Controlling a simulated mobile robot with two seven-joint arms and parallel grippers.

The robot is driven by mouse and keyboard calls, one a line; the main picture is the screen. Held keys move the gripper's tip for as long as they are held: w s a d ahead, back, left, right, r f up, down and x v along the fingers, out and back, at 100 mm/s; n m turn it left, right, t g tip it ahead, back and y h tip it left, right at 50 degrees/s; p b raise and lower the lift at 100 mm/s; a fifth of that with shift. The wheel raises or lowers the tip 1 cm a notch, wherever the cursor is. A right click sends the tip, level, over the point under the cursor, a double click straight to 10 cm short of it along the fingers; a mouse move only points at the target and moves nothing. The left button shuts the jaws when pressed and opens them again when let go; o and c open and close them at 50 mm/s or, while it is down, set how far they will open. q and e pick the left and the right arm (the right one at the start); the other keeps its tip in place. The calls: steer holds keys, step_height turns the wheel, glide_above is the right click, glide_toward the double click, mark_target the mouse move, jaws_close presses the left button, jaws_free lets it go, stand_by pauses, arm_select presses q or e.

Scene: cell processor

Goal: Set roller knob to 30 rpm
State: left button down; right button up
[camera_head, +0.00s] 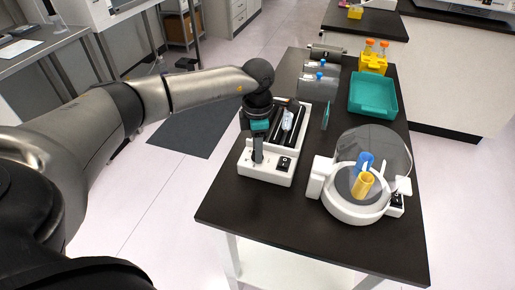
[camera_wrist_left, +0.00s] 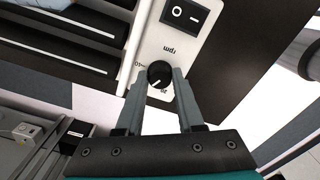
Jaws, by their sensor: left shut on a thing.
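The white roller machine (camera_head: 265,171) stands near the front left of the black table, with dark rollers on top. Its black roller knob (camera_wrist_left: 159,74) sits on the white panel in the left wrist view, beside the "rpm" label and printed numbers; the exact setting is too small to read. My left gripper (camera_head: 257,158) reaches down over the machine's front panel. In the left wrist view its grey fingers (camera_wrist_left: 158,88) are shut on the knob, one on each side. A bottle (camera_head: 288,120) lies on the rollers. My right gripper is not in view.
The power switch (camera_wrist_left: 186,13) is beside the knob on the same panel. A white centrifuge (camera_head: 352,205) with a clear raised lid holds blue and yellow tubes to the right. A teal tray (camera_head: 373,95) and a yellow tube rack (camera_head: 373,63) stand farther back.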

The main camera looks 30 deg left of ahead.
arm_select(q)
steer(key=shift+r, duration=0.1)
stand_by(0.3)
steer(key=c, duration=0.8)
jaws_free()
step_height(320, 180, up, 15)
steer(key=shift+r+p, duration=0.1)
steer(key=shift+p, duration=1)
